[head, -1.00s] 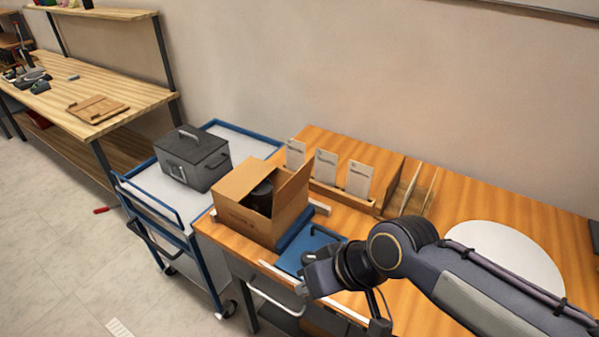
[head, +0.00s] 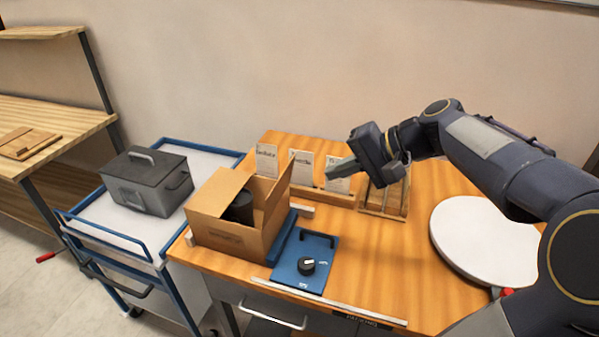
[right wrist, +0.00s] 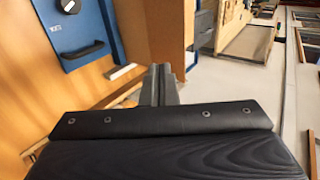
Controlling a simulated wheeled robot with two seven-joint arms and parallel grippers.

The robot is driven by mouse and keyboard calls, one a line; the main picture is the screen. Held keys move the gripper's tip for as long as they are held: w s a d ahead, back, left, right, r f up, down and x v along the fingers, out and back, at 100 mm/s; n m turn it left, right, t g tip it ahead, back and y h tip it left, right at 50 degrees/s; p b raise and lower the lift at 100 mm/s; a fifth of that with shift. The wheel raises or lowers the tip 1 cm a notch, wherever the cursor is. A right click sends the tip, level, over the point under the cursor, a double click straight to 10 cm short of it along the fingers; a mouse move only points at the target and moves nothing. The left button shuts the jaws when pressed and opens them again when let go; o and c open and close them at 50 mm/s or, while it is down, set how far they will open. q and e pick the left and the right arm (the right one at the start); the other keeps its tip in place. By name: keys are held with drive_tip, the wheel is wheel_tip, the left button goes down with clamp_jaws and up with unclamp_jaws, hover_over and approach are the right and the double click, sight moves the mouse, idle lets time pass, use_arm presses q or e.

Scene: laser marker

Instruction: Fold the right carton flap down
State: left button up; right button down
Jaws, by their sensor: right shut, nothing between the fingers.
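The open brown carton (head: 222,236) sits at the left end of the wooden table, with a black cylindrical object (head: 240,208) inside. Its right flap (head: 279,200) stands up, tilted out to the right. My right gripper (head: 331,173) is to the right of the flap and apart from it, above the table near the upright cards. Its fingers are shut and empty; they also show in the right wrist view (right wrist: 160,72), pointing toward a brown surface that looks like the carton. My left gripper is out of view.
A blue panel (head: 318,252) with a black knob (head: 307,265) lies right of the carton. Upright white cards (head: 301,166) and a wooden rack (head: 388,198) stand behind. A white disc (head: 480,240) is at right. A grey metal box (head: 147,182) sits on the trolley at left.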

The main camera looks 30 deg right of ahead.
sight(282, 179)
drive_tip(key=shift+w+a+f+p, duration=0.25)
drive_tip(key=shift+w+a+f, duration=0.2)
drive_tip(key=shift+w+a, duration=0.55)
drive_tip(key=shift+w+a+f+p, duration=0.25)
drive_tip(key=shift+w+a+f, duration=0.25)
drive_tip(key=shift+w+a, duration=0.5)
drive_tip(key=shift+w+a+f+p, duration=0.25)
drive_tip(key=shift+w+a+f, duration=0.2)
drive_tip(key=shift+w+a, duration=0.55)
drive_tip(key=shift+w+d+r, duration=0.1)
drive_tip(key=shift+w+d, duration=0.1)
drive_tip(key=shift+d, duration=0.05)
